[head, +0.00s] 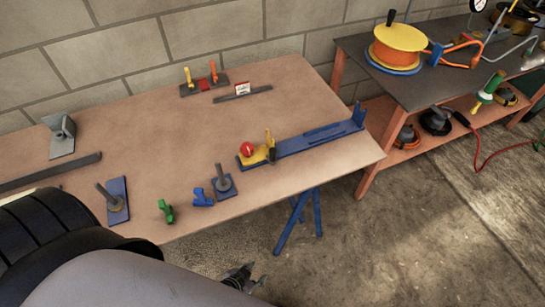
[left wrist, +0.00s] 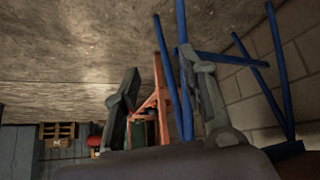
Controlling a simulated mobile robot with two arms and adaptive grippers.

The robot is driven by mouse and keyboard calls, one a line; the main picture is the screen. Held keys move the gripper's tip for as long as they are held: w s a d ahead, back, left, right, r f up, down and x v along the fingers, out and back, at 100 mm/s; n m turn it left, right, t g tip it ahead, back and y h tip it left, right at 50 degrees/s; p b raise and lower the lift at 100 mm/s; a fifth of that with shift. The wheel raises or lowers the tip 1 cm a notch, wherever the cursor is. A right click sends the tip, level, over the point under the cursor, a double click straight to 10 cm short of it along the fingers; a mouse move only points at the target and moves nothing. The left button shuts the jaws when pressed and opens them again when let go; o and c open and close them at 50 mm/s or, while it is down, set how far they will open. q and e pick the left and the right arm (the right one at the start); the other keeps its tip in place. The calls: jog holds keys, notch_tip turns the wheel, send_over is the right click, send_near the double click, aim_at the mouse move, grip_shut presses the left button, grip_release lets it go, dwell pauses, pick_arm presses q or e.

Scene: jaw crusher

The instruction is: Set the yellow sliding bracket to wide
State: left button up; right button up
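The yellow sliding bracket (head: 256,157) sits at the left end of a long blue rail (head: 310,137) on the workbench. A red ball knob (head: 247,148) is on it, and a yellow upright piece with a dark part stands at its right. The rail's far right end has a blue upright (head: 358,114). My left gripper (head: 240,275) is beyond the bench's front edge, over the floor, well apart from the bracket. In the left wrist view its two fingers (left wrist: 165,90) are spread with nothing between them. The bracket is not in that view. My right gripper is not in view.
On the bench (head: 200,120) are a blue-based peg (head: 222,182), small blue (head: 201,198) and green (head: 166,211) parts, another blue-plate peg (head: 115,200), and a yellow-and-orange-handled fixture (head: 203,82). A second table (head: 440,85) with an orange reel (head: 397,45) stands right.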

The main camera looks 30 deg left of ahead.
aim_at(271, 153)
pick_arm(q)
jog(key=w+r+t+b, duration=0.25)
jog(key=w+r, duration=0.25)
jog(key=r, duration=0.4)
jog(key=w+r+t+b, duration=0.1)
jog(key=w+r+t, duration=0.25)
jog(key=r, duration=0.55)
jog(key=w+a+r+n+t+y+b, duration=0.1)
jog(key=a+r+n+t+y, duration=0.3)
jog(key=r, duration=0.8)
jog(key=shift+m+t+h, duration=0.4)
jog(key=shift+m, duration=0.1)
jog(key=w+a, duration=0.1)
jog(key=w, duration=0.4)
jog(key=w+p, duration=0.1)
jog(key=w, duration=0.5)
jog(key=w+a, duration=0.1)
jog(key=w, duration=0.4)
jog(key=shift+w+a+r+p, duration=0.1)
jog(key=shift+w+a+p, duration=0.2)
jog(key=shift+w, duration=0.1)
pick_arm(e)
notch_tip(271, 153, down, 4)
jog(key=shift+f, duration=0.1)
pick_arm(q)
jog(key=shift+c, duration=0.5)
grip_shut()
jog(key=shift+s, duration=0.1)
